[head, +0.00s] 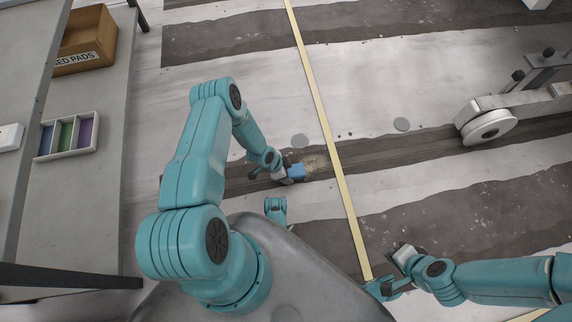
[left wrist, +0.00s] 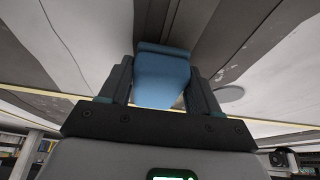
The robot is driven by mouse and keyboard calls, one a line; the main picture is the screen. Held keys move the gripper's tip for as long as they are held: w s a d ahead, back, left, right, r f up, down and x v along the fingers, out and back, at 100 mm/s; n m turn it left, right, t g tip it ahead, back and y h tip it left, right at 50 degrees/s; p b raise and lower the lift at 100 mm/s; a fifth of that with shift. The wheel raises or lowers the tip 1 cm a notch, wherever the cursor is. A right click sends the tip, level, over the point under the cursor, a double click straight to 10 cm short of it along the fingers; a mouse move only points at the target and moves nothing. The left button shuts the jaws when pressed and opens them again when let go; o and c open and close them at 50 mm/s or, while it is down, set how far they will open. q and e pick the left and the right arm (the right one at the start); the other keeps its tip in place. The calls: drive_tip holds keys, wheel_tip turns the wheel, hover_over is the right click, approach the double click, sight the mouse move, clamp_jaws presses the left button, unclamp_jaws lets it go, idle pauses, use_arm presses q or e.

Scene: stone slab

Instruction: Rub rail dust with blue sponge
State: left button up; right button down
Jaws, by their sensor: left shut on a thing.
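My left gripper (head: 288,172) is shut on the blue sponge (head: 298,173), low over the dark band of the slab. In the left wrist view the sponge (left wrist: 163,82) sits between both fingers of the gripper (left wrist: 160,98). A tan dust patch (head: 317,161) lies just right of the sponge, beside a long pale yellow rail (head: 326,128). I cannot tell whether the sponge touches the slab. My right gripper (head: 401,255) is at the lower right, right of the rail, away from the dust; its jaw opening is unclear.
A grey shelf at the left bears a cardboard box (head: 84,40) with a partly hidden label reading "PADS" and a white tray (head: 69,153) of coloured pads. A grey machine with a round wheel (head: 489,127) stands at the right.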

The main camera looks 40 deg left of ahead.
use_arm(q)
drive_tip(key=shift+f+b, duration=0.6)
drive_tip(key=shift+f, duration=0.05)
